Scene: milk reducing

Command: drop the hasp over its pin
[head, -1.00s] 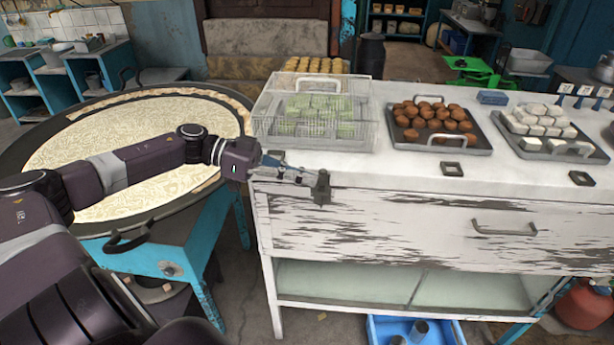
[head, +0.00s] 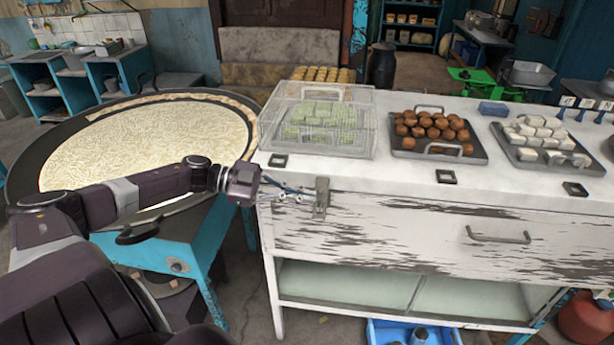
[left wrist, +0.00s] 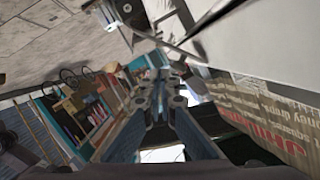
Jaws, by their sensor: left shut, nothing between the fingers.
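The metal hasp (head: 321,198) is at the upper left of the worn white counter's front (head: 400,222). Its grey plate hangs down and looks roughly flat against the front. The pin cannot be made out, so I cannot tell whether the hasp sits around it. My left gripper (head: 298,197) is shut and empty, just left of the hasp with its tips pointing at it. I cannot tell whether they touch. In the left wrist view the closed fingers (left wrist: 168,80) are at the middle. My right gripper is not in view.
On the countertop stand a clear-covered box of green sweets (head: 318,122), a tray of brown sweets (head: 436,148) and a tray of white ones (head: 545,158). A large round pan (head: 120,150) is at the left. A drawer handle (head: 498,238) sticks out at the right.

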